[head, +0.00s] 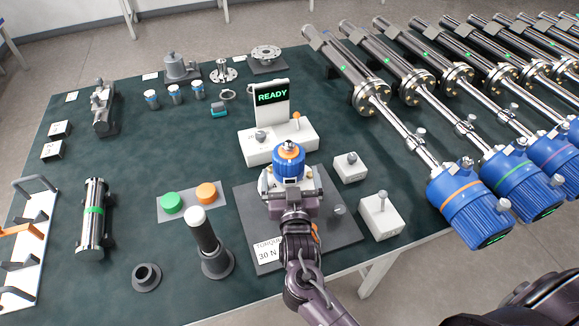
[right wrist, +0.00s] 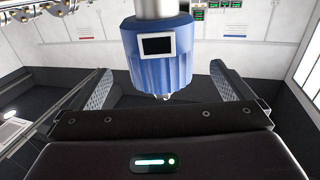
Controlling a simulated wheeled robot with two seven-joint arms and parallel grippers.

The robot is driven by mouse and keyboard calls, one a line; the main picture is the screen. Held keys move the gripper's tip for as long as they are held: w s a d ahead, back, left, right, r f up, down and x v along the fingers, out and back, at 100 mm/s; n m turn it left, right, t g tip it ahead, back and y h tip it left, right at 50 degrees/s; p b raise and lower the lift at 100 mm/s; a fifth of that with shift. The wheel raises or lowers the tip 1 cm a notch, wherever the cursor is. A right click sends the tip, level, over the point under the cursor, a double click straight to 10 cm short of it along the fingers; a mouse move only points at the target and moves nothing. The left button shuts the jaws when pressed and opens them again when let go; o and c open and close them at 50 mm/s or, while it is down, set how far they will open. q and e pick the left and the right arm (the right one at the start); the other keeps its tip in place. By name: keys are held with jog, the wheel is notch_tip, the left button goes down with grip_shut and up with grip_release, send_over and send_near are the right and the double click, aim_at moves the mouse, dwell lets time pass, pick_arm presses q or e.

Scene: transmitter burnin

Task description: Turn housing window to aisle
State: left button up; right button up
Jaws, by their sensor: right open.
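A blue transmitter housing (head: 289,158) with an orange ring and a metal top stands upright in a fixture on a dark plate (head: 345,231). In the right wrist view the blue housing (right wrist: 157,62) hangs in the upper middle, and its dark window (right wrist: 157,45) faces the camera. In the head view the window (head: 291,181) faces the near side. My right gripper (head: 290,190) is at the near side of the housing. Its two fingers (right wrist: 166,88) are apart on either side of the housing, with gaps visible. My left gripper is not in view.
A READY display (head: 271,97) stands behind the housing. Small white boxes with knobs (head: 381,216) are at its right. Green (head: 172,202) and orange buttons and a black-handled tool (head: 205,232) are at its left. Several long blue-headed transmitters (head: 470,205) line the right side.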

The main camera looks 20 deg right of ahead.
aim_at(289, 157)
jog(key=shift+w+d+r+p, duration=0.15)
jog(key=shift+w+r+p, duration=0.1)
jog(key=shift+w, duration=0.4)
jog(key=shift+w+d+r+p, duration=0.1)
jog(key=shift+w+r+p, duration=0.15)
jog(key=shift+w, duration=0.35)
jog(key=x, duration=0.2)
jog(key=shift+w+d+f, duration=0.1)
jog(key=shift+w+f, duration=0.2)
jog(key=shift+w+d, duration=0.15)
jog(key=shift+w, duration=0.35)
jog(key=c, duration=1.6)
jog(key=shift+p, duration=0.3)
jog(key=shift+c, duration=0.2)
jog(key=shift+n+y, duration=0.4)
jog(key=shift+y, duration=0.2)
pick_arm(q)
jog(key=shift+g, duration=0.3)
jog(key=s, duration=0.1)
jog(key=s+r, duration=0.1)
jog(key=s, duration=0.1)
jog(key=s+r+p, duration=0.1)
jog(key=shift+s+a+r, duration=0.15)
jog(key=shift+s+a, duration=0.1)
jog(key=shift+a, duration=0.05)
pick_arm(e)
jog(key=shift+n+y, duration=0.3)
jog(key=shift+y, duration=0.2)
